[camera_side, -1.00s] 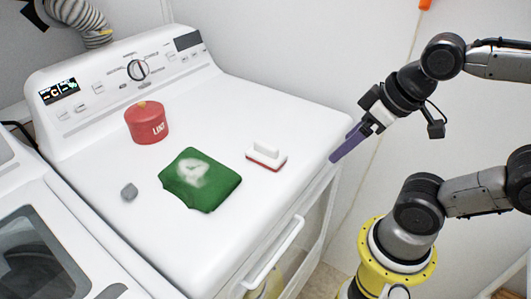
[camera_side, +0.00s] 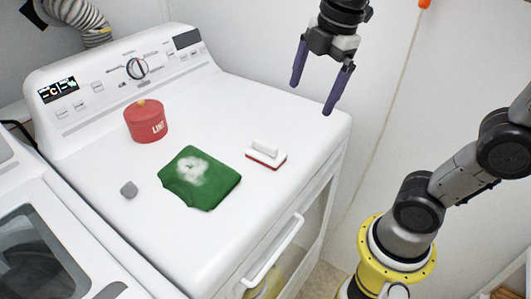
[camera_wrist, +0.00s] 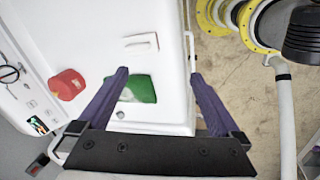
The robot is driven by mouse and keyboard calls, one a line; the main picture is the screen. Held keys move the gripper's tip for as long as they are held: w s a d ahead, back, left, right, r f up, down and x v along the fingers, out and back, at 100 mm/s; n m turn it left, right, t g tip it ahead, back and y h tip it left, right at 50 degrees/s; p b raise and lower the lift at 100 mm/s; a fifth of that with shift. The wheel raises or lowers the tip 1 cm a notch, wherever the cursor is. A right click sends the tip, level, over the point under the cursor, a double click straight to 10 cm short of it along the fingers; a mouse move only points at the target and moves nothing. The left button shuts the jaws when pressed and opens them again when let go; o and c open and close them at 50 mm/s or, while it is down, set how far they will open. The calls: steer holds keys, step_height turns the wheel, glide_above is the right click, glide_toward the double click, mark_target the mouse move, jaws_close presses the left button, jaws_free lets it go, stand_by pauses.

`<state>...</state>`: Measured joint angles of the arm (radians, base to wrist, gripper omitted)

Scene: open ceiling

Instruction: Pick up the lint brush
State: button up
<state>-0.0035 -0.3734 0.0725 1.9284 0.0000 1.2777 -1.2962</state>
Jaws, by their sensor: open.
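The lint brush (camera_side: 266,155) has a white handle and body with a red lower edge. It lies on the white dryer top, right of the green cloth, and also shows in the wrist view (camera_wrist: 141,43). My gripper (camera_side: 316,98) is open and empty, with two purple fingers pointing down. It is above the dryer's back right part, up and to the right of the brush and apart from it. In the wrist view my gripper's fingers (camera_wrist: 160,72) are spread wide, with the brush beyond their tips.
A folded green cloth (camera_side: 222,181) with white lint lies left of the brush. A red LINT canister (camera_side: 146,123) and a small grey lump (camera_side: 129,190) are also on the dryer top (camera_side: 200,246). The control panel (camera_side: 110,83) rises along the back.

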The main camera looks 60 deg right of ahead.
steer(key=w+n+g, duration=0.2)
steer(key=w+n, duration=0.1)
steer(key=w, duration=0.3)
glide_above(265, 143)
steer(key=shift+g, duration=0.4)
step_height(265, 143, down, 12)
steer(key=shift+s+r, duration=0.15)
steer(key=shift+d+f, duration=0.1)
steer(key=shift+f, duration=2.8)
steer(key=shift+w, duration=0.2)
steer(key=c, duration=1.2)
steer(key=shift+o, duration=0.2)
steer(key=shift+r, duration=0.1)
